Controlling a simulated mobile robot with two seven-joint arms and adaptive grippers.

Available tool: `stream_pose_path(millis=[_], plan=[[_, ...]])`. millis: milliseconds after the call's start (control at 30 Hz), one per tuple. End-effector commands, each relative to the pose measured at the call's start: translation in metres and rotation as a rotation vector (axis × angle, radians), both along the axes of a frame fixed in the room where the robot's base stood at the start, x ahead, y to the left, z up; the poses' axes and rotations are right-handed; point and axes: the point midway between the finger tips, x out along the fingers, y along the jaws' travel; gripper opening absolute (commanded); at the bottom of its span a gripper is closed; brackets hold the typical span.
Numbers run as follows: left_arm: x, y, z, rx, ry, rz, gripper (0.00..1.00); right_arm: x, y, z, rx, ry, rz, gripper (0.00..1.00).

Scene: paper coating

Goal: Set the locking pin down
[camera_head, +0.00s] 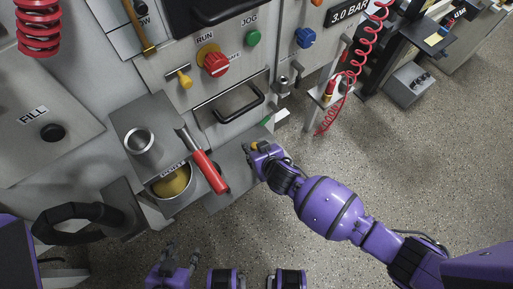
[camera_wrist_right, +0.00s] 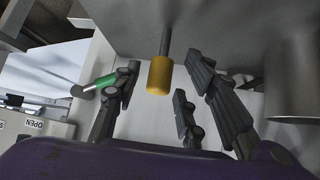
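A pin with a yellow grip and a thin grey shank, which looks like the locking pin (camera_wrist_right: 160,76), lies against the grey shelf surface in the right wrist view. In the head view only a small yellow part of it (camera_head: 254,146) shows at my right gripper. My right gripper (camera_head: 262,151) is at the shelf's right end. Its fingers (camera_wrist_right: 163,84) are spread on either side of the yellow grip, with visible gaps, so it looks open and not clasping the pin. My left gripper (camera_head: 178,262) is low in the head view, fingers apart and empty, away from the shelf.
A drawer handle (camera_head: 240,104) juts out above. A green-handled part (camera_wrist_right: 101,82) is close to one right finger.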

Motion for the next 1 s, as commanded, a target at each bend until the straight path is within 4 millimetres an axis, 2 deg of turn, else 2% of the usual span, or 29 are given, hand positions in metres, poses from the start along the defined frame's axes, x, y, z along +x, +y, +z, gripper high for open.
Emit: stream_pose_path(millis=[267,367,800,1000], plan=[[-0.007,0.001,-0.001,0.002,0.013,0.002,0.4,0.0,0.0,0.005,-0.001,-0.001,0.0,0.38],[-0.006,0.001,0.001,0.002,0.012,0.002,0.4,-0.008,-0.004,0.012,0.001,0.0,-0.001,0.38],[0.003,0.003,0.018,0.004,-0.011,0.004,0.4,-0.065,-0.029,0.075,0.001,-0.001,-0.001,0.38],[0.005,0.003,0.019,0.004,-0.015,0.004,0.4,-0.076,-0.035,0.087,0.0,0.0,-0.001,0.38]])
